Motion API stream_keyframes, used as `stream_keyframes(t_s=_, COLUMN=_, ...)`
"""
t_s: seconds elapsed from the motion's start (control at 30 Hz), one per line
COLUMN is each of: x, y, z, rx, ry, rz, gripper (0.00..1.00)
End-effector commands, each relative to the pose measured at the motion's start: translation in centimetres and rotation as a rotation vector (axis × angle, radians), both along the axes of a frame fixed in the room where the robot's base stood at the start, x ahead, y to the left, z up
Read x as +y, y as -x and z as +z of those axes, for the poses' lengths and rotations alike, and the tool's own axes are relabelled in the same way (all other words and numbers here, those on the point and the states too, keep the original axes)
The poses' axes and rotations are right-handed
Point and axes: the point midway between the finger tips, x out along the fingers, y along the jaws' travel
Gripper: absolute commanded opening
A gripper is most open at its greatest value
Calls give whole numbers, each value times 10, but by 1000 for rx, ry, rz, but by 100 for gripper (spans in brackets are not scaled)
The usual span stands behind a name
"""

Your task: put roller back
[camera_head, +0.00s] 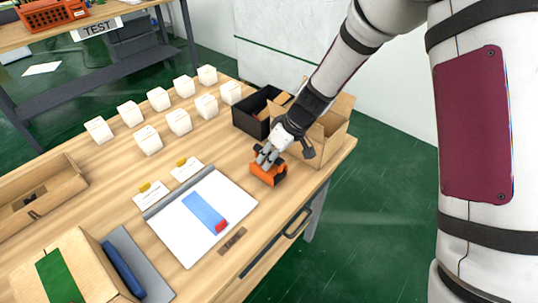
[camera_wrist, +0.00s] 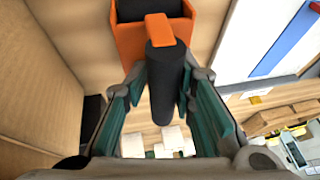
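The roller is an orange and black tool. In the head view its orange part (camera_head: 268,174) is at or just above the table's right side, below my gripper (camera_head: 268,157). In the wrist view the orange part (camera_wrist: 130,42) is at the top, with a dark piece inside. A black cylindrical handle (camera_wrist: 162,85) with an orange cap runs between the teal finger pads of my gripper (camera_wrist: 168,80). The pads lie close against both sides of the handle, and my gripper appears shut on it. I cannot tell whether the orange part touches the table.
An open cardboard box (camera_head: 325,135) and a black bin (camera_head: 257,112) stand behind my gripper. Several white boxes (camera_head: 148,139) stand in rows. A white clipboard (camera_head: 180,230) with a blue strip lies to the left. A brown label (camera_head: 232,240) is near the table's front edge.

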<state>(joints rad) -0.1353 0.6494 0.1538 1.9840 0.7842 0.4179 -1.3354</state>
Motion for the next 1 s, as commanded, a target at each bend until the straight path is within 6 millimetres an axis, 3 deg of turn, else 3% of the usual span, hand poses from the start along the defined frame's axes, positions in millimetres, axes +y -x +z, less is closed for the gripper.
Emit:
stream_keyframes(t_s=0.27, x=0, y=4, z=-4, rx=12, ry=2, rz=2, gripper=39)
stream_keyframes(t_s=0.57, x=1, y=3, z=5, rx=7, ry=1, rz=2, gripper=39)
stream_keyframes(t_s=0.67, x=1, y=4, z=15, rx=6, ry=0, rz=2, gripper=39)
stream_keyframes(t_s=1.0, x=-31, y=8, z=82, rx=1, ry=-3, rz=-1, gripper=39)
